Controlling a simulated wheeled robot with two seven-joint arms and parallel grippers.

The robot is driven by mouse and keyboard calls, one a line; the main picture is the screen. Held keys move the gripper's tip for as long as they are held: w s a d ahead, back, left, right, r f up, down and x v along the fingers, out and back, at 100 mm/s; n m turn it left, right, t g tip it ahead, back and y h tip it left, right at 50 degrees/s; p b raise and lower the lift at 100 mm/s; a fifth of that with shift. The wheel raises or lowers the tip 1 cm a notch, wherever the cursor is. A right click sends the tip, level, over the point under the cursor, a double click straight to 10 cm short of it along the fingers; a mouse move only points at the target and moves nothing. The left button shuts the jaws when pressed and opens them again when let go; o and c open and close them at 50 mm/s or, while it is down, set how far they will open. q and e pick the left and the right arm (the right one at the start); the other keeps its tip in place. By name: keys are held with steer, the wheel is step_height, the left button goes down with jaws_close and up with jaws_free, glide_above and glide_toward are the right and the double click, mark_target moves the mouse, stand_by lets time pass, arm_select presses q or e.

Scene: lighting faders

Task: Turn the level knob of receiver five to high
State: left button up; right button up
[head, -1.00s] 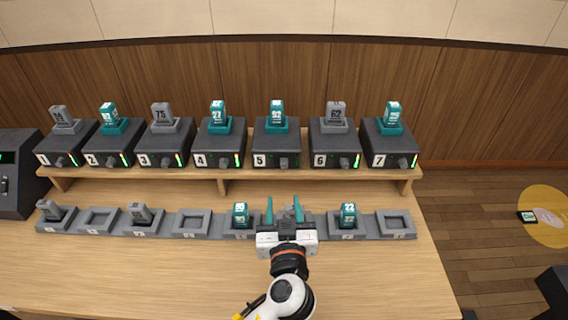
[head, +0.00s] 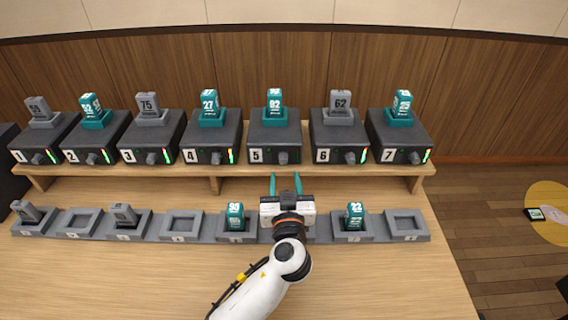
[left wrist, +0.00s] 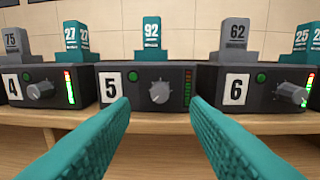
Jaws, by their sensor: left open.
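Receiver five (head: 274,141) is a dark box on the raised shelf, with a white "5" label and a teal module marked 92 (head: 274,100) standing on top. Its grey level knob (head: 283,157) is on the front face. In the left wrist view the knob (left wrist: 159,92) sits centred ahead, between my fingers, with its pointer roughly upright. The level bar (left wrist: 188,88) beside it is mostly dark. My left gripper (head: 285,184) is open and empty, below and in front of receiver five, its teal fingers pointing at it and apart from the knob. My right gripper is not seen.
Receiver four (head: 212,138) and receiver six (head: 338,140) stand close on either side, with lit green bars. The shelf edge (head: 330,184) runs below them. A row of grey docks (head: 184,227), some holding modules, lies on the wooden table (head: 130,275).

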mark_target(284, 162)
arm_select(q)
steer(key=shift+w+a, duration=0.15)
steer(key=shift+w, duration=2.55)
jaws_close()
steer(key=shift+f+m, duration=0.2)
steer(key=shift+m, duration=0.2)
steer(key=shift+m+b, duration=0.9)
steer(key=shift+m, duration=0.1)
steer(key=shift+m+b, duration=0.4)
steer(key=shift+m, duration=0.7)
steer(key=shift+r+m, duration=0.1)
steer(key=shift+m, duration=0.8)
